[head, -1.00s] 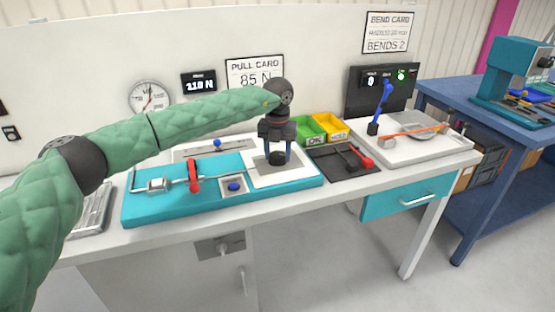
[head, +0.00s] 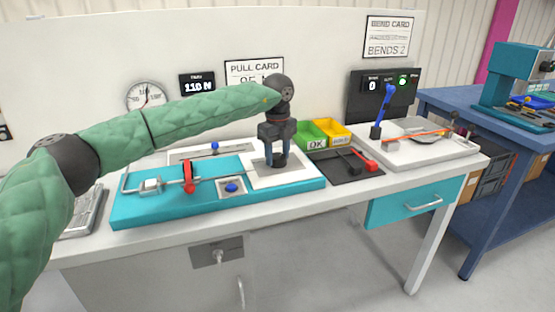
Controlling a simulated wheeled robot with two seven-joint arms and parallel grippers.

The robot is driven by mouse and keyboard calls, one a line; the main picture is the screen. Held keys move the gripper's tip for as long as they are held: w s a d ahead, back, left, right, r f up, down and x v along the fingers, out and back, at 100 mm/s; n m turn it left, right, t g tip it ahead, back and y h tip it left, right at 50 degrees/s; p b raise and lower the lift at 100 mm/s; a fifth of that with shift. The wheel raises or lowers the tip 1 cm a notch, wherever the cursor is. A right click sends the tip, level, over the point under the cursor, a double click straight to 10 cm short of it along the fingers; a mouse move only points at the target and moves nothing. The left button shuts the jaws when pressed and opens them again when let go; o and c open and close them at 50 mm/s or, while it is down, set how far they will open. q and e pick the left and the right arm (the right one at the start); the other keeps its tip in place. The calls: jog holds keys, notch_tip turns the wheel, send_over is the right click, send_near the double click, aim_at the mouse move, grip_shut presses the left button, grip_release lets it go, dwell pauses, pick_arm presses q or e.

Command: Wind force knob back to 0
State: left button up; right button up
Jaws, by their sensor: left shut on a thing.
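The black force knob (head: 280,160) sits on the white plate at the right end of the teal pull fixture (head: 150,214). My left gripper (head: 277,160) points down over it, with its fingers shut on the knob's sides; they partly hide it. The small black display (head: 197,85) on the back wall appears to read 110 N. The round gauge (head: 146,96) is beside it, too small to read exactly. The pull card (head: 254,70) is partly covered by my left arm. My right gripper is out of view.
A red lever (head: 188,176) and blue knobs stand on the fixture left of my gripper. Green (head: 315,134) and yellow bins (head: 335,133) and a dark tray (head: 348,164) lie close on its right. The bend fixture (head: 430,150) is further right.

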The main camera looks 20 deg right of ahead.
aim_at(278, 156)
pick_arm(q)
jog(key=n+b, duration=0.3)
jog(key=n, duration=0.3)
jog(key=n+b, duration=0.2)
jog(key=n, duration=0.4)
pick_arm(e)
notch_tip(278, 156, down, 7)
pick_arm(q)
jog(key=shift+r+n+b, duration=0.1)
jog(key=shift+n+b, duration=0.55)
jog(key=shift+n, duration=0.35)
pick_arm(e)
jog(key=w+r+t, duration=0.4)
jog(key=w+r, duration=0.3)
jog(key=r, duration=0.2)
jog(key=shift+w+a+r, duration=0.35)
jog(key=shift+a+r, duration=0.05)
pick_arm(q)
jog(key=o, duration=1)
jog(key=shift+c, duration=0.2)
jog(key=shift+r, duration=3.8)
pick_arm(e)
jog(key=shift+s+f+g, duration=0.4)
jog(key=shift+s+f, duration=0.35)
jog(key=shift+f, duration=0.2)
